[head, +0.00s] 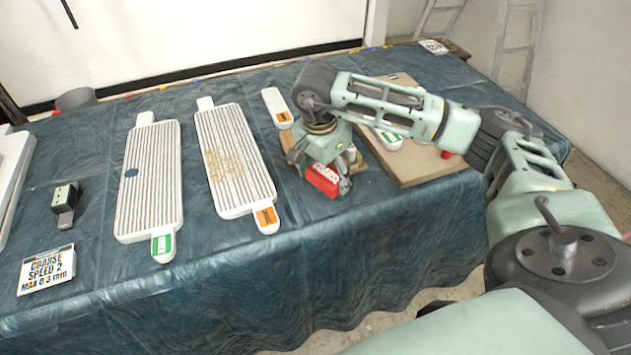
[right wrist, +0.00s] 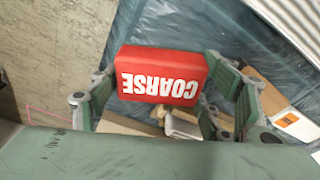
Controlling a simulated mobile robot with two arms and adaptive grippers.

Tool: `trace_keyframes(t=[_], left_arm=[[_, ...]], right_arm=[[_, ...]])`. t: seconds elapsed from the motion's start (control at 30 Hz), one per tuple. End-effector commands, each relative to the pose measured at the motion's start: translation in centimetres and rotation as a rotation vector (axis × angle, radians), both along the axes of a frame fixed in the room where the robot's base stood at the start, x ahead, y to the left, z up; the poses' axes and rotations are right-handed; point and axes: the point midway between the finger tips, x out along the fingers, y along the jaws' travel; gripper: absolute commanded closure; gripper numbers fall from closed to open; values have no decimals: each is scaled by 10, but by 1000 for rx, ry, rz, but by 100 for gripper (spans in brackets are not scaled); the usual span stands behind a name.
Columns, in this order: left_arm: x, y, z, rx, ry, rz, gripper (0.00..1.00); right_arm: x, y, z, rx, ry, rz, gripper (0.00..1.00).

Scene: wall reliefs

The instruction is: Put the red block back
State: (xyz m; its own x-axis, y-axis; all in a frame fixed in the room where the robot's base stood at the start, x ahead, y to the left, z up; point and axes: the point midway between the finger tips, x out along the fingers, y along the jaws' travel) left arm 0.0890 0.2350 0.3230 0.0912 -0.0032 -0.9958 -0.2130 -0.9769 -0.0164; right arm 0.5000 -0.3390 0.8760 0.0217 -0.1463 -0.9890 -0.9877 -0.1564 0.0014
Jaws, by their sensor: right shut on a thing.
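The red block (head: 324,180) is held in my right gripper (head: 338,178) over the blue-covered table, near its front edge. In the right wrist view the red block (right wrist: 162,75) shows white letters reading COARSE, upside down, with the fingers of my right gripper (right wrist: 160,92) on both sides of it. The right gripper is shut on it. Whether the block touches anything below is hard to tell. My left gripper is not in view.
Two ribbed white boards (head: 150,185) and (head: 232,160) lie left of the block. A brown board (head: 420,160) lies to the right. The table's front strip is clear.

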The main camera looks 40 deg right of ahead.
Motion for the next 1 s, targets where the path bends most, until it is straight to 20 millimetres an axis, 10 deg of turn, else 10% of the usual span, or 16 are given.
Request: trace_keyframes(t=[0.27,1.0], left_arm=[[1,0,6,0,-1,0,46],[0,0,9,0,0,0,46]], right_arm=[[30,15,-20,0,0,-1,53],[30,14,-66,-1,-1,-1,53]])
